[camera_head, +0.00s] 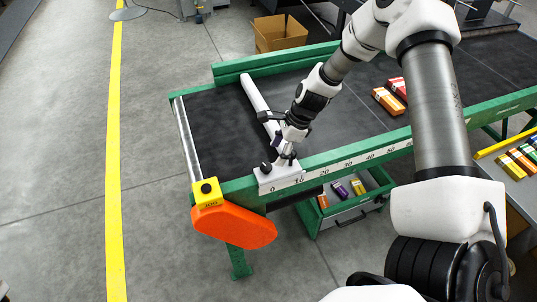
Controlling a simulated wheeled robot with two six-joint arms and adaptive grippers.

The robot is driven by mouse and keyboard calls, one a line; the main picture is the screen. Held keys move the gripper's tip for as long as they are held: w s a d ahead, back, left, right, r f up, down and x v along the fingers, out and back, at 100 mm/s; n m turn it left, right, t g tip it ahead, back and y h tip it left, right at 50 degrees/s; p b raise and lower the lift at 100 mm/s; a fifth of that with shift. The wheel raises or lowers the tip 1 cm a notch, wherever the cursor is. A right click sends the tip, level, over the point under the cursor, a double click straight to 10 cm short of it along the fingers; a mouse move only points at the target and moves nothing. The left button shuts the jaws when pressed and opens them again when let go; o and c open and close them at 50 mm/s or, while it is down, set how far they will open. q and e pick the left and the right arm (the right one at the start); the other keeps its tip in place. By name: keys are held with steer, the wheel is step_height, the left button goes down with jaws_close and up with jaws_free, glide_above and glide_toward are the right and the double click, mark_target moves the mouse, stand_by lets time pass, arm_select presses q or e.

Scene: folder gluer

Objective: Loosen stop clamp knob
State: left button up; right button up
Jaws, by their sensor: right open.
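The stop clamp (279,178) is a white block on the front green rail of the conveyor, by the 0 and 10 marks of the scale. A white stop bar (256,95) runs from it across the dark belt. A black knob (265,168) shows at the clamp's left end. My right gripper (284,158) is open and points down just above the clamp, close to the right of the black knob. Its fingertips are small here, and whether they touch the clamp cannot be told. My left gripper is not in view.
Red and orange boxes (388,101) lie on the belt (215,125). A yellow button box (206,191) and an orange guard (235,226) sit at the front left corner. An open green drawer (349,211) with small boxes is below. A cardboard box (280,33) stands behind.

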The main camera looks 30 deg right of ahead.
mark_target(267, 166)
steer(key=shift+m, duration=0.3)
steer(key=b+x, duration=0.1)
steer(key=x, duration=0.1)
steer(key=b+x, duration=0.1)
steer(key=x, duration=0.1)
steer(key=w+b+x, duration=0.1)
steer(key=x, duration=0.1)
steer(key=shift+f, duration=0.25)
steer(key=shift+w+a+f+b, duration=0.1)
steer(key=shift+a+f+b, duration=0.05)
steer(key=shift+f+b, duration=0.25)
steer(key=c, duration=1.1)
